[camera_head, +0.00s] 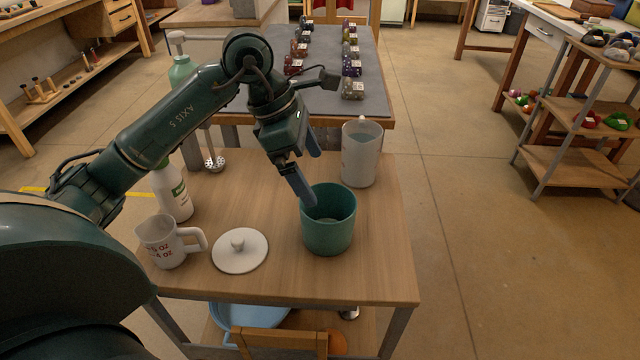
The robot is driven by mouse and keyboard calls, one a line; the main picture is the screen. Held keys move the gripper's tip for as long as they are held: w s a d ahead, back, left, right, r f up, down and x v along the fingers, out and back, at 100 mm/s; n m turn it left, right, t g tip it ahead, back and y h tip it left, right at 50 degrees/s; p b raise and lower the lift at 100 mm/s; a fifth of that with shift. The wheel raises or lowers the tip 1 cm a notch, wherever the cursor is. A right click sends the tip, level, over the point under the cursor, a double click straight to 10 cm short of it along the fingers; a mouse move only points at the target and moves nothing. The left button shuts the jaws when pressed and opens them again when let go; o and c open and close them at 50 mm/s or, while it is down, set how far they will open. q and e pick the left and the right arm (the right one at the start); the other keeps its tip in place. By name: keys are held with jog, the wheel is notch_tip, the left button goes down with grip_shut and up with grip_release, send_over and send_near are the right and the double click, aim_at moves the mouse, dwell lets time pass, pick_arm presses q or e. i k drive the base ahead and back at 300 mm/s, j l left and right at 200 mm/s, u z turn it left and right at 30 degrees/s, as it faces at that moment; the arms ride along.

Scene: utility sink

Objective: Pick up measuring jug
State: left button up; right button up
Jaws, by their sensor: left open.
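A small white measuring jug (161,246) with red markings stands upright at the front left of the wooden table (372,262), its handle to the right. A taller, translucent jug (361,165) stands at the back right of the table. My left gripper (313,178) is open and empty, with its blue fingers pointing down. My right gripper is out of view.
A white round lid (240,251) lies between the small jug and the pot. A white bottle (174,194) stands behind the small jug, partly behind my left arm. A grey-topped table (325,60) with several small items adjoins the back. The front right table corner is clear.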

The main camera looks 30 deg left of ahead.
aim_at(361, 138)
jog(key=k, duration=1)
